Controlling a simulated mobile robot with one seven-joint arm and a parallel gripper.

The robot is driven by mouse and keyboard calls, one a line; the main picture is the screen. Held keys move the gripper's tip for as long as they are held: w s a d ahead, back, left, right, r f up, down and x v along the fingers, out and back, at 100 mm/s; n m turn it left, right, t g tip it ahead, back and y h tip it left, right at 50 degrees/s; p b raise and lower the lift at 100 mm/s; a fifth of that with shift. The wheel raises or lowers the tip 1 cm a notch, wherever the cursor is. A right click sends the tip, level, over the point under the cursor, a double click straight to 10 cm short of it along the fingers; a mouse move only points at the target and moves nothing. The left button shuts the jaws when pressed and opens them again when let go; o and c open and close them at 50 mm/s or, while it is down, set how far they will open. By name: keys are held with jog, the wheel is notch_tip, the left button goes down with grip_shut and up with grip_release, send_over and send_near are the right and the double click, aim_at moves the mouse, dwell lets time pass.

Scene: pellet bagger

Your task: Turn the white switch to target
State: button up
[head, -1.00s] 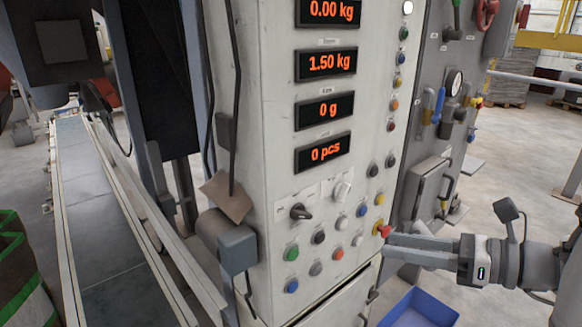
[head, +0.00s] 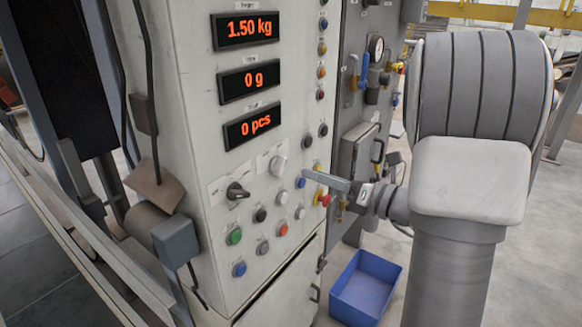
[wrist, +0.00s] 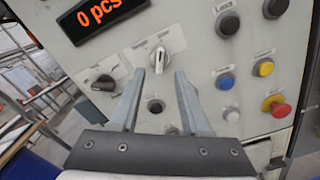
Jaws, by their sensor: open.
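The white switch (head: 277,165) is a rotary knob on the light grey cabinet front, right of a black rotary switch (head: 237,191). In the wrist view the white switch (wrist: 159,57) stands just beyond and between my fingertips, its handle close to upright in that picture. The black switch (wrist: 104,83) lies to its left there. My gripper (wrist: 165,72) is open and empty, with its two fingers apart. No contact with the white switch shows. In the head view my gripper (head: 325,178) is near the panel, to the right of the white switch.
Several push buttons surround the switches, including a green one (head: 234,236) and a red and yellow emergency stop (wrist: 276,106). Red displays (head: 251,79) sit above. A blue bin (head: 366,287) stands on the floor at the right. A grey box (head: 176,239) juts out at the left.

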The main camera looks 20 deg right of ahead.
aim_at(285, 164)
jog(key=x, duration=0.7)
jog(key=shift+w+a, duration=0.2)
grip_shut()
